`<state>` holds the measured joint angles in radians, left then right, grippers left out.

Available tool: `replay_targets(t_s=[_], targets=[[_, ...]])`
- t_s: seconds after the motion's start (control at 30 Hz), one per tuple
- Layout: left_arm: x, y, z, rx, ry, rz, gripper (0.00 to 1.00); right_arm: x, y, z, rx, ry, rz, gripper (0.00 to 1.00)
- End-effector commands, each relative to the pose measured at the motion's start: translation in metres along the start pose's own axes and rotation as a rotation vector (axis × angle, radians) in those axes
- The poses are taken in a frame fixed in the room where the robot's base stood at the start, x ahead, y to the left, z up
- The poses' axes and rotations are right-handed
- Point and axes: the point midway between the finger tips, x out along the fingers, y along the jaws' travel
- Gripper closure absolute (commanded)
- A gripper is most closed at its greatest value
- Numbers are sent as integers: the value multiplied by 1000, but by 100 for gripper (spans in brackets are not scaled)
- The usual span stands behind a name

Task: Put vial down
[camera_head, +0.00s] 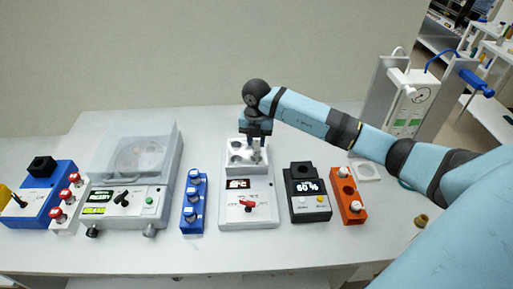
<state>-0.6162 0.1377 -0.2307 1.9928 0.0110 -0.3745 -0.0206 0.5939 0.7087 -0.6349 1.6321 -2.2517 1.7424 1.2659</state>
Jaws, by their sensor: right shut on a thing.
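My right gripper (257,142) points down over the round wells at the back of the white block device (262,206). It is shut on a small pale vial (256,155). The vial is mostly hidden by the fingers, and I cannot tell whether its base is inside a well or just above it. The device has a small lit display and a red switch on its front. My left gripper is not in view.
Left of the device stand a blue rack (183,226) and a clear-lidded centrifuge (160,196), then a white rack of red-capped vials (67,205). Right are a black 60 % display unit (307,205) and an orange rack (340,183). The front table strip is clear.

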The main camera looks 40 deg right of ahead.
Motion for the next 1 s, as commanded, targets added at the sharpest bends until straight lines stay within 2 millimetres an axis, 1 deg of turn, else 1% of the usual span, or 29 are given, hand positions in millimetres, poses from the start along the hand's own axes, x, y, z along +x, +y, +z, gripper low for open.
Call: replay_targets(t_s=[0.17,0.33,0.4,0.77,0.8,0.87,0.9,1.0], targets=[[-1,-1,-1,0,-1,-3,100,12,0,0,0,1,-1,98],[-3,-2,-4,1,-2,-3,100,38,0,-1,1,2,-3,98],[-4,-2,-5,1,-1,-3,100,45,0,-1,0,1,0,98],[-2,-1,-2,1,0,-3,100,51,0,0,-1,-1,0,98],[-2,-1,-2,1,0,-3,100,51,0,0,-1,-1,0,69],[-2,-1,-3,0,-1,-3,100,50,0,0,-1,-1,0,56],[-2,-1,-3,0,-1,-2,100,50,0,0,-1,-1,0,46],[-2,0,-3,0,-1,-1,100,50,0,0,-1,-1,0,46]])
